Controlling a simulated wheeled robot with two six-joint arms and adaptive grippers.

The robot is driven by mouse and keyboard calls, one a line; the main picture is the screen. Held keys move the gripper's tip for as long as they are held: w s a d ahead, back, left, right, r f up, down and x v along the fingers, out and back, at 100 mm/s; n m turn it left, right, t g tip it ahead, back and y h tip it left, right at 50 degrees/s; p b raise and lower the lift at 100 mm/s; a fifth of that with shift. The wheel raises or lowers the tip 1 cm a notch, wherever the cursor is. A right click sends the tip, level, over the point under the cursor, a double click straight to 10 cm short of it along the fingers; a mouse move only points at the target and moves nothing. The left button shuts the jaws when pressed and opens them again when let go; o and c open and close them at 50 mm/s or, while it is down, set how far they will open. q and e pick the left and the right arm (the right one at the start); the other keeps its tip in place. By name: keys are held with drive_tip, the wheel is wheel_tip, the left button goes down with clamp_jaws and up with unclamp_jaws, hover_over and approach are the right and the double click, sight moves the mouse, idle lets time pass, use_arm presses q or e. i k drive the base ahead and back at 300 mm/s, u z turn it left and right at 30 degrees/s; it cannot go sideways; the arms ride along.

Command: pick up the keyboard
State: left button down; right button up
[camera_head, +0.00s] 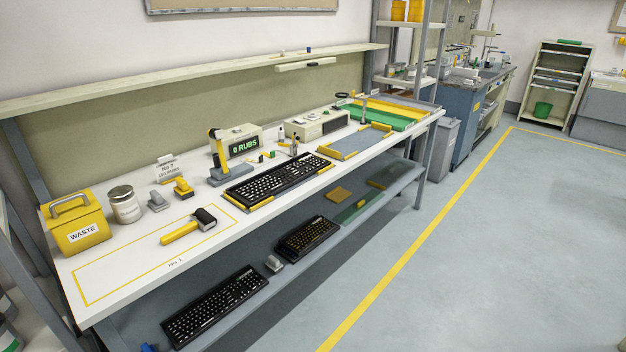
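A black keyboard (279,181) lies on the white workbench, around the middle of its front side, set in a yellow-edged holder. Two more black keyboards lie on the grey lower shelf: one at the front left (214,306) and one further right (308,238). Neither of my grippers shows in the head view, so I cannot see their state.
The white bench top (130,270) also bears a yellow waste box (77,226), a jar (124,205), a yellow-handled roller (188,227), a counter display (243,146) and a yellow-edged tray (356,143). The grey floor (480,250) in front is clear.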

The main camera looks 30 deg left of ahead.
sight(256, 190)
drive_tip(key=z, duration=0.2)
drive_tip(key=i, duration=1.1)
drive_tip(key=u, duration=1)
drive_tip(key=i, duration=0.55)
drive_tip(key=u, duration=0.65)
